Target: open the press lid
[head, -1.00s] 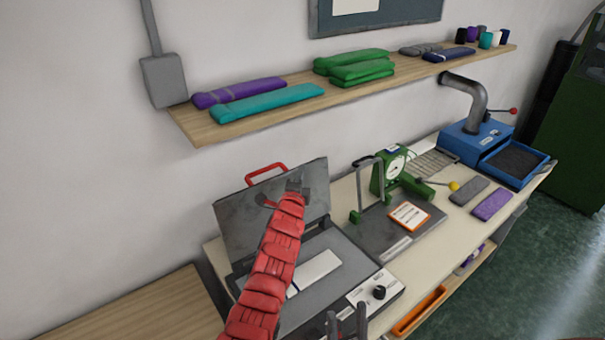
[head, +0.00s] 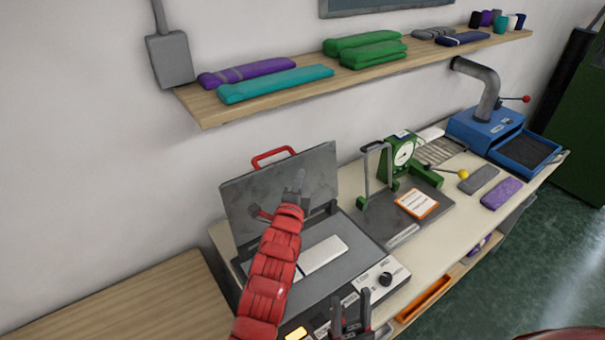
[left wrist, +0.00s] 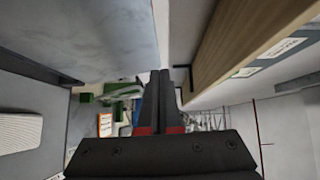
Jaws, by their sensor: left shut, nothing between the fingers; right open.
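The press (head: 375,255) stands on the bench with its grey lid (head: 250,200) raised, leaning up toward the wall. The lid's red handle (head: 273,155) is at its top edge. A pale strip (head: 322,255) lies on the press bed. My left gripper (head: 298,180) is in front of the lid's inner face, fingers pointing up and shut on nothing; I cannot tell whether it touches the lid. In the left wrist view its closed fingers (left wrist: 160,95) are in the middle, with the lid (left wrist: 85,35) at upper left. My right gripper (head: 352,312) is open and empty at the bottom, near the press's front.
A green dial gauge (head: 403,155) stands right of the press, with an orange-edged card (head: 416,203) before it. A blue machine (head: 485,130) stands farther right. A wall shelf (head: 230,108) with knitted pieces hangs above. The wooden table (head: 130,300) at left is clear.

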